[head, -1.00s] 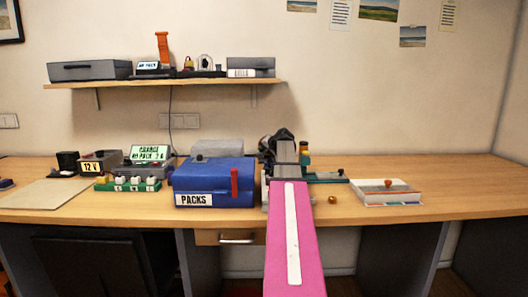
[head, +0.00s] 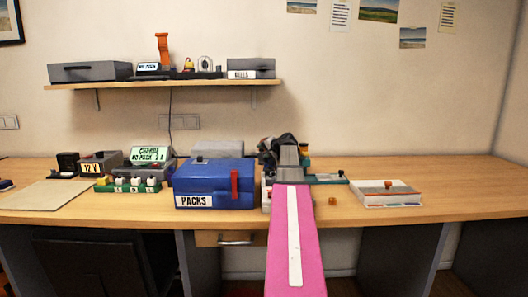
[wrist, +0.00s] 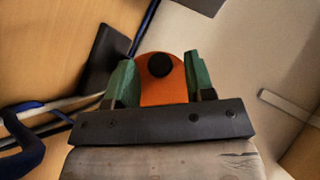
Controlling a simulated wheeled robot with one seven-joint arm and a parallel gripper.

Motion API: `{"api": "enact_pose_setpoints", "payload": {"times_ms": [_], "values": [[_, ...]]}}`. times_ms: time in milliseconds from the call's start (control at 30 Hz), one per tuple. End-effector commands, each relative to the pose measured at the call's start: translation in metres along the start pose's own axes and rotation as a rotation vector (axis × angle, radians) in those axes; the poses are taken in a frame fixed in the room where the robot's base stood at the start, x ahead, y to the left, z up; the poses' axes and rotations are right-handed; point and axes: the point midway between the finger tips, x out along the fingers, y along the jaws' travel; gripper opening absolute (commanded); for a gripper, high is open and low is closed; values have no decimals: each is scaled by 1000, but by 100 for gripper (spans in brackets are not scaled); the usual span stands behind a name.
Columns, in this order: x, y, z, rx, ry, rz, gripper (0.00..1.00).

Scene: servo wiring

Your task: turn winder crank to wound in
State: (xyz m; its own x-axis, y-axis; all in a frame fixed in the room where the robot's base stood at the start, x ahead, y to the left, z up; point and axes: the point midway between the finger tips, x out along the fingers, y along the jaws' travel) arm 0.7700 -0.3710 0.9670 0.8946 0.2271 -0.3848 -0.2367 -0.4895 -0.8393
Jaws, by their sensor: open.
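An orange rounded piece with a round black knob (wrist: 160,65), which looks like the winder crank, sits between the green fingers of my gripper (wrist: 160,82) in the wrist view. The fingers are open, one on each side of it; I cannot tell whether either touches it. In the head view my pink arm hides most of the spot. A teal and dark device (head: 327,179), perhaps the winder, shows at its right, with an amber and teal part (head: 304,152) above. The crank's angle is not clear.
A blue PACKS box (head: 215,172) stands close left of my arm. A white box with a red knob (head: 388,192) lies to the right, and a small orange piece (head: 332,201) lies in front. The bench (head: 460,180) is clear at far right.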

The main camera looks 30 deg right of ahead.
Motion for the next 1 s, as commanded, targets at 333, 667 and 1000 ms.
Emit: {"api": "enact_pose_setpoints", "payload": {"times_ms": [333,667,1000], "values": [[-13,-29,-14,-2,2,-2,49],[-22,-91,25,0,-8,-9,82],[-26,-138,55,-1,-4,-6,49]]}}
